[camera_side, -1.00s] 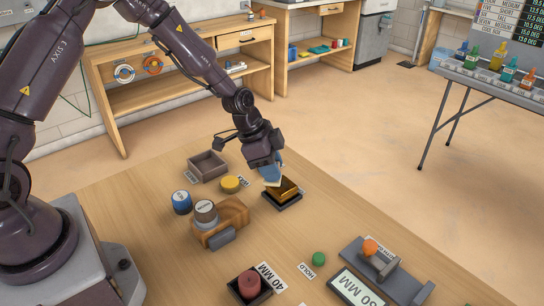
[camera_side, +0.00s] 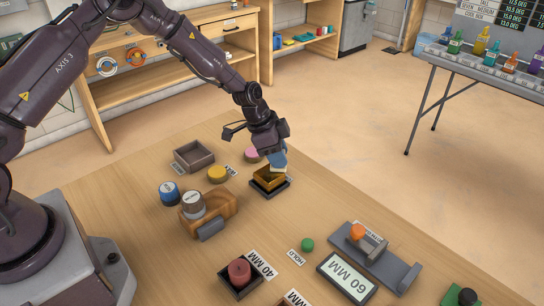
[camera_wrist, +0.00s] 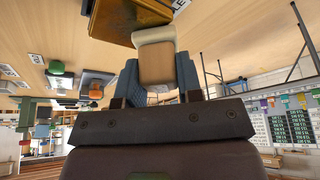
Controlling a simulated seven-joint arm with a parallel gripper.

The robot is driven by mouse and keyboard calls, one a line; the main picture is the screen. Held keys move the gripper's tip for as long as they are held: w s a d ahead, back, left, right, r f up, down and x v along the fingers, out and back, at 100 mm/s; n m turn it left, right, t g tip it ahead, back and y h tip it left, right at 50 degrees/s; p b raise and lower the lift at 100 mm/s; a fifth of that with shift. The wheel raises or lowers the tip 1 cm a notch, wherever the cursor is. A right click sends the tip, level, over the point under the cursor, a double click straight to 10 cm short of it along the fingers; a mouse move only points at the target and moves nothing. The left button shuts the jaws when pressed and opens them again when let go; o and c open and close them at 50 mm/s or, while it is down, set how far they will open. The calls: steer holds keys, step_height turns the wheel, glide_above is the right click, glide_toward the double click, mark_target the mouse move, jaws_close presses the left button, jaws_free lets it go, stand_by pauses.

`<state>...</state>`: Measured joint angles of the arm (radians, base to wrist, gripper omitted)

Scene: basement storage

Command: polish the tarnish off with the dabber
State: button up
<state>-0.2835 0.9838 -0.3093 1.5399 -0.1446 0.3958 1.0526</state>
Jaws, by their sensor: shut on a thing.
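The brass block (camera_side: 265,183), gold with darker brown areas, sits in a low black tray (camera_side: 284,187) on the wooden table. In the wrist view the brass block (camera_wrist: 118,22) is at the top. My gripper (camera_side: 278,163) is over the block's far right side. Its blue fingers (camera_wrist: 158,88) are shut on the dabber (camera_wrist: 156,64), a tan block with a whitish pad. The pad end overlaps the block's edge in the wrist view; I cannot tell whether they touch. The fingers mostly hide the dabber in the side view.
An empty grey-brown tray (camera_side: 177,163), a yellow round pad (camera_side: 217,174) and a pink one (camera_side: 252,154) are nearby.

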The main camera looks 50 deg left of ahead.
steer(key=s, duration=0.5)
steer(key=shift+s, duration=0.4)
steer(key=shift+s+r, duration=0.15)
step_height(320, 180, up, 8)
stand_by(0.6)
